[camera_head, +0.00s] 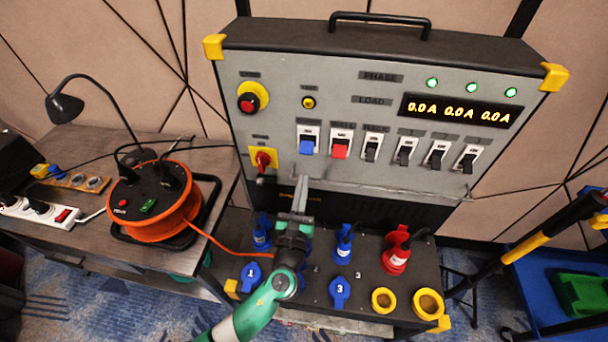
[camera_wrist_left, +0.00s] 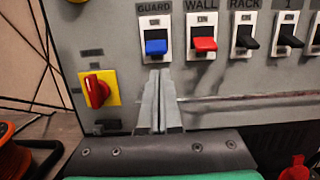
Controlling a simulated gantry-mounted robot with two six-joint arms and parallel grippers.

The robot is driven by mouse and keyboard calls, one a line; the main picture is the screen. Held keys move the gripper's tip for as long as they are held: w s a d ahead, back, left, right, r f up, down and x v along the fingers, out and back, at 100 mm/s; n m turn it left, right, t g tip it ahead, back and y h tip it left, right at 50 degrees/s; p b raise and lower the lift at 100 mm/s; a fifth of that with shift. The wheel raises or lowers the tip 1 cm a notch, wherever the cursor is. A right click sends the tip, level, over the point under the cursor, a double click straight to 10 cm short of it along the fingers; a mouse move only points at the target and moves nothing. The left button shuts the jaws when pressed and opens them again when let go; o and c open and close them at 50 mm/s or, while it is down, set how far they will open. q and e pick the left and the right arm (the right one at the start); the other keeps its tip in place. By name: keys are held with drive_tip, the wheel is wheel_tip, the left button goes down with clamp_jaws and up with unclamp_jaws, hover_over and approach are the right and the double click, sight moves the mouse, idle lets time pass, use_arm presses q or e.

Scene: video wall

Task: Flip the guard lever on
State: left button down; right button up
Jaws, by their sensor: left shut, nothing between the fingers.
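The guard lever (camera_wrist_left: 156,47) is a blue lever on a white plate under a GUARD label in the left wrist view. It sits on the lower part of its plate. In the head view it is the leftmost lever (camera_head: 307,147) of the row. My left gripper (camera_head: 300,182) is shut and empty. Its fingertips point up at the panel just below the guard lever; in the wrist view the closed fingers (camera_wrist_left: 157,75) end just under the plate. Whether they touch the panel I cannot tell. My right gripper is not in view.
The red wall lever (camera_wrist_left: 204,44) is right beside the guard lever, with several black levers further right. A red rotary switch (camera_head: 264,158) on a yellow plate is to the left. A thin rail (camera_head: 390,190) crosses the panel below. Blue and red plugs (camera_head: 396,255) stand beneath.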

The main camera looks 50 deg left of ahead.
sight(307, 157)
use_arm(q)
drive_tip(key=f, duration=0.2)
drive_tip(key=s+f+b, duration=0.1)
drive_tip(key=f, duration=0.1)
drive_tip(key=shift+f, duration=0.15)
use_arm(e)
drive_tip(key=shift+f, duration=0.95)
use_arm(q)
drive_tip(key=shift+a, duration=0.1)
drive_tip(key=b+x, duration=0.1)
drive_tip(key=x, duration=0.5)
drive_tip(key=b+x, duration=0.1)
drive_tip(key=x, duration=0.2)
drive_tip(key=shift+w+a+f+b, duration=0.25)
drive_tip(key=shift+b, duration=0.1)
drive_tip(key=shift+s+d+r+p, duration=0.2)
drive_tip(key=shift+r+p, duration=0.25)
drive_tip(key=shift+r, duration=0.2)
drive_tip(key=shift+s+d+r+p, duration=0.2)
drive_tip(key=shift+r+p, duration=0.25)
drive_tip(key=shift+r, duration=0.2)
drive_tip(key=shift+s+d+r+p, duration=0.1)
drive_tip(key=shift+s+r+p, duration=0.1)
drive_tip(key=shift+r+p, duration=0.35)
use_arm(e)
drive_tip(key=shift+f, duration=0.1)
use_arm(q)
drive_tip(key=shift+r, duration=0.1)
